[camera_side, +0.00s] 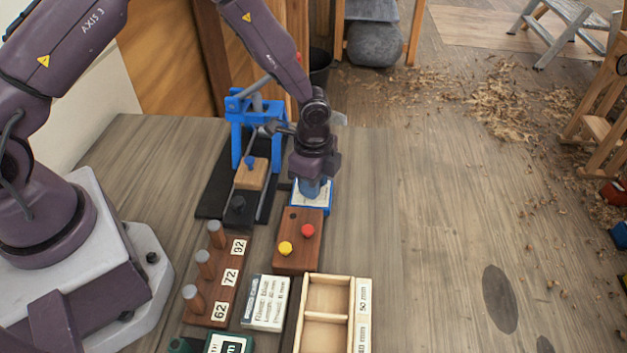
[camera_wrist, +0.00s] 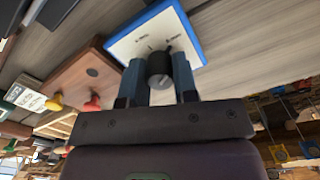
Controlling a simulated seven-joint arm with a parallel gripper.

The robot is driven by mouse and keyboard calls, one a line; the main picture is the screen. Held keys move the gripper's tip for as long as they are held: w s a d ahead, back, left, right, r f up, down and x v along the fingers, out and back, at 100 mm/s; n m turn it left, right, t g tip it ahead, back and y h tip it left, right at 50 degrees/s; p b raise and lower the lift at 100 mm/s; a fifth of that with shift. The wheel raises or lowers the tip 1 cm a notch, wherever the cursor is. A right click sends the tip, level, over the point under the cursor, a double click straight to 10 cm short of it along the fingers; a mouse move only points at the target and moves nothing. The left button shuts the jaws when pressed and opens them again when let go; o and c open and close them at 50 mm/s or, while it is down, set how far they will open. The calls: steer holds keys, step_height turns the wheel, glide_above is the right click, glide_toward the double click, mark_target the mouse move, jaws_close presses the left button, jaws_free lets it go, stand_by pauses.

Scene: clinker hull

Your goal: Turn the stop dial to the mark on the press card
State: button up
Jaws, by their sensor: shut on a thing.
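The stop dial is a dark round knob (camera_wrist: 160,68) on a white plate with a blue border (camera_wrist: 148,32); the plate also shows in the side view (camera_side: 311,203). My gripper (camera_side: 313,186) points down over it. In the wrist view my gripper's two blue-grey fingers (camera_wrist: 158,80) are shut on the knob, one on each side. Small dark marks show on the plate, too small to read. The press card (camera_side: 265,302) lies flat on the bench, white with several lines of print that I cannot read surely. In the side view the fingers hide the knob.
A wooden block (camera_side: 298,240) with red and yellow buttons stands just in front of the dial. The blue press (camera_side: 255,120) is behind left. A peg board (camera_side: 217,275) labelled 62, 72, 92 and a compartment tray (camera_side: 328,300) are nearer. The bench at right is clear.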

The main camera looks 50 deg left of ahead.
steer(key=o, duration=0.9)
step_height(320, 180, up, 13)
